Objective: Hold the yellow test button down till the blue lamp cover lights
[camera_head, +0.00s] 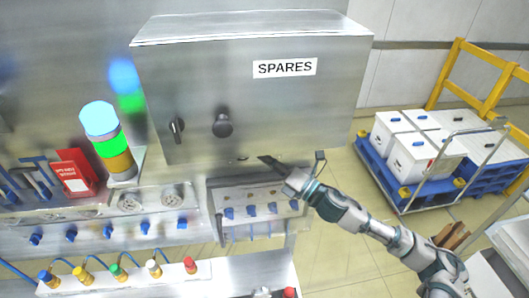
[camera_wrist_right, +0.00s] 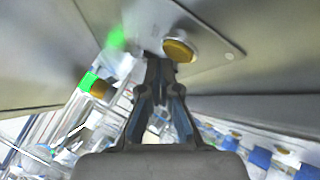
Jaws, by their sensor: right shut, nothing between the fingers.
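The yellow test button (camera_wrist_right: 179,51) is a round amber disc on a metal plate in the right wrist view. I cannot pick it out in the head view. My right gripper (camera_wrist_right: 158,64) is shut and empty, its fingertips at the button's lower left edge; I cannot tell whether they touch or press it. In the head view this gripper (camera_head: 272,163) reaches the lower front of the SPARES box. The blue lamp cover (camera_head: 99,118) tops a stack with green and amber sections at the left. It looks bright pale blue. My left gripper is out of view.
The SPARES box (camera_head: 255,90) has two dark knobs on its front. A shelf with several blue-tipped parts (camera_head: 252,210) is below the gripper. A red box (camera_head: 74,175) stands left of the lamp. A cart with white boxes (camera_head: 412,152) is at the right.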

